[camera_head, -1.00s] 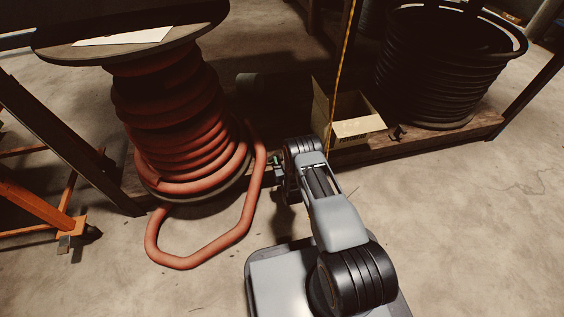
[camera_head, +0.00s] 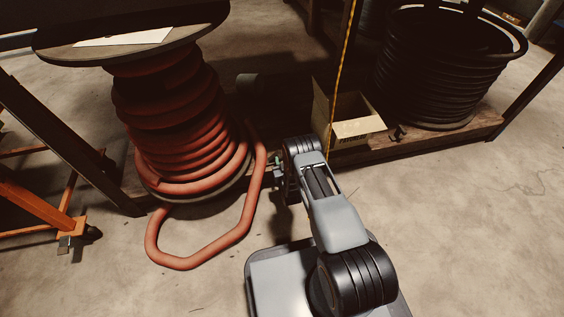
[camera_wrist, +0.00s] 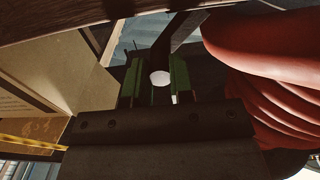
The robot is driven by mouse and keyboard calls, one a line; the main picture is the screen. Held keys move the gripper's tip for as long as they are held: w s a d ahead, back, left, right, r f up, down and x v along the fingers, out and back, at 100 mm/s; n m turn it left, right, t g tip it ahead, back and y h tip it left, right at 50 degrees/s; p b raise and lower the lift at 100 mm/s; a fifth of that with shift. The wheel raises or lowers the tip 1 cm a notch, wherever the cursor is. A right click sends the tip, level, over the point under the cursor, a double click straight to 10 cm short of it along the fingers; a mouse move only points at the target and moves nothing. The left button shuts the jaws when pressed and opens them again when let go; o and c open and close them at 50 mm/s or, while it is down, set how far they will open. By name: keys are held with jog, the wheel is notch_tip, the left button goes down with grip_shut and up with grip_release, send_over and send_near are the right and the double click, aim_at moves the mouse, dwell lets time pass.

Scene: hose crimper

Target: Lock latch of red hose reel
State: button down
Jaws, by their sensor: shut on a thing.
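The red hose reel (camera_head: 170,110) stands at the left, with a loop of its hose lying on the floor. In the wrist view the red hose (camera_wrist: 275,90) fills the right side. A dark bar with a white round end (camera_wrist: 160,78), which looks like the latch, lies between the green fingers of my gripper (camera_wrist: 157,84). My gripper is shut on it. In the head view my gripper (camera_head: 278,164) is low, just right of the hose loop, and mostly hidden by my arm. The latch is not clear there.
An open cardboard box (camera_head: 357,128) sits right of my arm on a low wooden shelf. A black coil (camera_head: 440,75) stands behind it to the right. A yellow rope (camera_head: 340,75) hangs near my wrist. An orange stand (camera_head: 40,205) is at the left. The floor at the right is clear.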

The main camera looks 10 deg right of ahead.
aim_at(271, 161)
jog(key=a+n, duration=0.1)
jog(key=n, duration=0.1)
jog(key=a+r+n, duration=0.1)
jog(key=n, duration=0.2)
jog(key=shift+a+r, duration=0.15)
jog(key=shift+r, duration=0.05)
jog(key=shift+a+r+n, duration=0.1)
jog(key=shift+a+n, duration=0.35)
jog(key=shift+n, duration=0.5)
jog(key=shift+a+r+n, duration=0.1)
jog(key=shift+a+n, duration=0.3)
jog(key=shift+n, duration=0.55)
jog(key=c, duration=1.1)
grip_release()
jog(key=shift+o, duration=0.5)
jog(key=shift+a, duration=0.1)
jog(key=shift+f, duration=0.1)
jog(key=shift+s, duration=0.1)
